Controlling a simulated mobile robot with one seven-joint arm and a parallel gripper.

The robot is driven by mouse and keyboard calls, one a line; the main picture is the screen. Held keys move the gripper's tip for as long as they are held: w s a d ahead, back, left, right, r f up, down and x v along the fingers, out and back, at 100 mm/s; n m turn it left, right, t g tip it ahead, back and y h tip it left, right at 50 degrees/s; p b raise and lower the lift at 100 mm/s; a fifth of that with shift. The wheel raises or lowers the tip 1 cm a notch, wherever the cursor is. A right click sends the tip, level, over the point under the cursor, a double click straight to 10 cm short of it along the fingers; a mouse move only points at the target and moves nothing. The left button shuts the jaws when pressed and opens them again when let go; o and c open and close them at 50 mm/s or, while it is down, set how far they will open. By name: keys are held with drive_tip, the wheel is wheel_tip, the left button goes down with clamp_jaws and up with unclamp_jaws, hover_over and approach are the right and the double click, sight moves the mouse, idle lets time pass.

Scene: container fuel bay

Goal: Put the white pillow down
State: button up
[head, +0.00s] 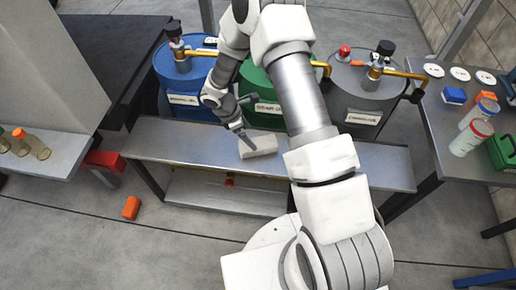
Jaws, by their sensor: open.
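The white pillow (259,146), a small pale block-like cushion, lies on the grey metal bench in front of the drums. My gripper (247,140) is open, its fingers pointing down at the pillow's left end. I cannot tell whether a finger still touches the pillow. My arm hides part of the bench to the right of the pillow.
Blue (185,88), green (262,100) and grey (362,105) drums with taps stand behind the bench (190,143). A right table (445,125) holds jars and a blue block. An orange block (131,208) lies on the floor. The bench's left part is clear.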

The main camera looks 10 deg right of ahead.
sight(258, 143)
drive_tip(key=shift+b+x, duration=1.1)
drive_tip(key=shift+x, duration=2.4)
drive_tip(key=shift+s+d+r, duration=0.15)
drive_tip(key=shift+d+r, duration=0.05)
drive_tip(key=c, duration=1.4)
